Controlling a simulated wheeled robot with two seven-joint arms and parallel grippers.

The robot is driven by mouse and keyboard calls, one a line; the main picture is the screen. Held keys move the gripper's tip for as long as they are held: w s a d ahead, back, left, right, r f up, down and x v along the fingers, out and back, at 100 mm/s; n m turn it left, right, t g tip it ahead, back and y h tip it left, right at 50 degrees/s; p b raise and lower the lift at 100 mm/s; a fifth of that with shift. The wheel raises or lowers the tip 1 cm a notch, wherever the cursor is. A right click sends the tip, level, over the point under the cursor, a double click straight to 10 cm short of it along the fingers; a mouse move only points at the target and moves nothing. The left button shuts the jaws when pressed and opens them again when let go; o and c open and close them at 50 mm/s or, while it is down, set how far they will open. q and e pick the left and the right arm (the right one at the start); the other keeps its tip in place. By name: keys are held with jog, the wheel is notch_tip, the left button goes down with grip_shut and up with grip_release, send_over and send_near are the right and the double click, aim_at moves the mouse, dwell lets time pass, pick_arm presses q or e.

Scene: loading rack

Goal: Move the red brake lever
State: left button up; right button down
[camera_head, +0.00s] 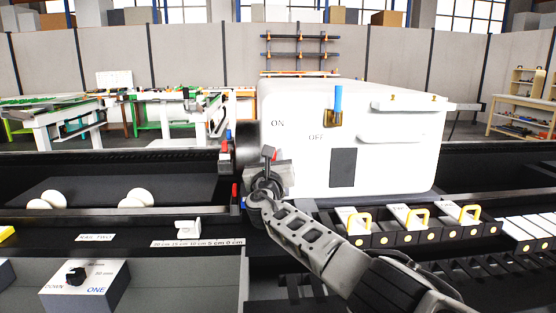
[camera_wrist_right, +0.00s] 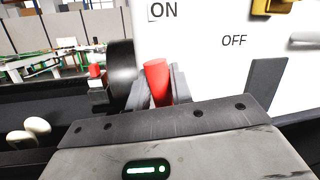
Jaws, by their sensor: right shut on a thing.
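The red brake lever (camera_wrist_right: 157,78) stands between the two fingers of my right gripper (camera_wrist_right: 158,88) in the right wrist view, with its rounded red top showing above them. In the head view my right gripper (camera_head: 268,160) is in front of the lower left corner of the white machine, with a small bit of red at its tip. It is shut on the lever. The lever's lower part is hidden by the gripper. My left gripper does not show in either view.
The white machine (camera_head: 390,150) carries ON and OFF lettering and a blue lever (camera_head: 338,98). Another red piece (camera_wrist_right: 95,71) sits left of the gripper, by a black cylinder (camera_wrist_right: 121,75). Yellow-handled blocks (camera_head: 418,216) stand at right. A knob box (camera_head: 85,283) is front left.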

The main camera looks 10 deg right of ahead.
jog(key=shift+a+f+n, duration=0.2)
jog(key=shift+n, duration=0.1)
jog(key=c, duration=1.3)
grip_release()
jog(key=shift+o, duration=0.2)
jog(key=shift+r, duration=0.1)
jog(key=shift+s, duration=0.15)
jog(key=shift+s+a+p, duration=0.15)
jog(key=shift+s+p, duration=0.1)
jog(key=shift+p, duration=0.15)
jog(key=p+v, duration=0.1)
jog(key=v, duration=1.4)
jog(key=shift+p, duration=0.3)
jog(key=shift+s+f, duration=0.1)
jog(key=shift+f, duration=0.15)
